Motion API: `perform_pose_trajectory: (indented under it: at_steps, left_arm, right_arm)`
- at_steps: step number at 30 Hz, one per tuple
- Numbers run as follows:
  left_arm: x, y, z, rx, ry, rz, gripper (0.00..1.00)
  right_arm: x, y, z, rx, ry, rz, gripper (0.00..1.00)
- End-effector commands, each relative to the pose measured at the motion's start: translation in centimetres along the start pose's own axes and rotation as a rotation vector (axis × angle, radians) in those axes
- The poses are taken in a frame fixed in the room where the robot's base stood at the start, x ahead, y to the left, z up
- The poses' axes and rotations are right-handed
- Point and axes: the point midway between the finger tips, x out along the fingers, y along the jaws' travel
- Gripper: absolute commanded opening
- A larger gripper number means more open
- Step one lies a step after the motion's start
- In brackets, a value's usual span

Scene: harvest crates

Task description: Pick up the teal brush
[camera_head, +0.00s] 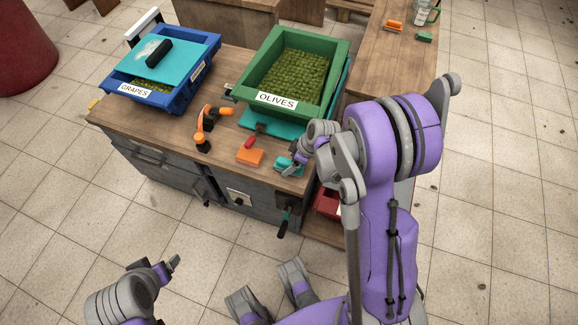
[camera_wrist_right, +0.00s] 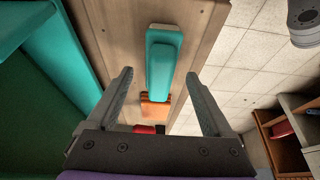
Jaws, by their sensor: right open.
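The teal brush (camera_head: 283,162) lies near the right front corner of the wooden worktop. In the right wrist view the teal brush (camera_wrist_right: 163,65) lies lengthwise ahead of and between my fingers. My right gripper (camera_head: 294,166) is at the brush in the head view, partly covering it. In the wrist view my right gripper (camera_wrist_right: 159,74) is open, with a finger on each side of the brush's line and gaps between. Whether the fingers are level with the brush is unclear. My left gripper (camera_head: 172,264) is low at the lower left, away from the worktop; its jaw state is unclear.
An orange brush (camera_head: 250,157) lies left of the teal one, with a red-handled tool (camera_head: 250,142) behind it. The green OLIVES crate (camera_head: 246,92) stands behind. The worktop's front edge is close.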

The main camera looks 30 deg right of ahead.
Motion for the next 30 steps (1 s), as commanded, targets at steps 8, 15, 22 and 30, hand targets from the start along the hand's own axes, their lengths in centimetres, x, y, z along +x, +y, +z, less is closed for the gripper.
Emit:
perform_pose_trajectory:
  at_steps: [8, 15, 22, 30]
  left_arm:
    - [0.3, 0.0, 0.2, 0.0, -0.001, 0.0, 0.76]
    - [0.3, 0.0, 0.2, 0.0, -0.001, 0.0, 0.76]
    - [0.3, 0.0, 0.2, 0.0, -0.001, 0.0, 0.76]
    - [0.3, 0.0, 0.2, 0.0, -0.001, 0.0, 0.76]
  right_arm:
    - [2.0, 0.0, 0.0, 0.0, 0.0, 0.001, 0.85]
    - [2.0, 0.0, 0.0, 0.0, 0.0, 0.0, 0.69]
    - [2.0, 0.0, 0.0, 0.0, 0.0, 0.0, 0.27]
    - [2.0, 0.0, 0.0, 0.0, 0.0, 0.0, 0.0]
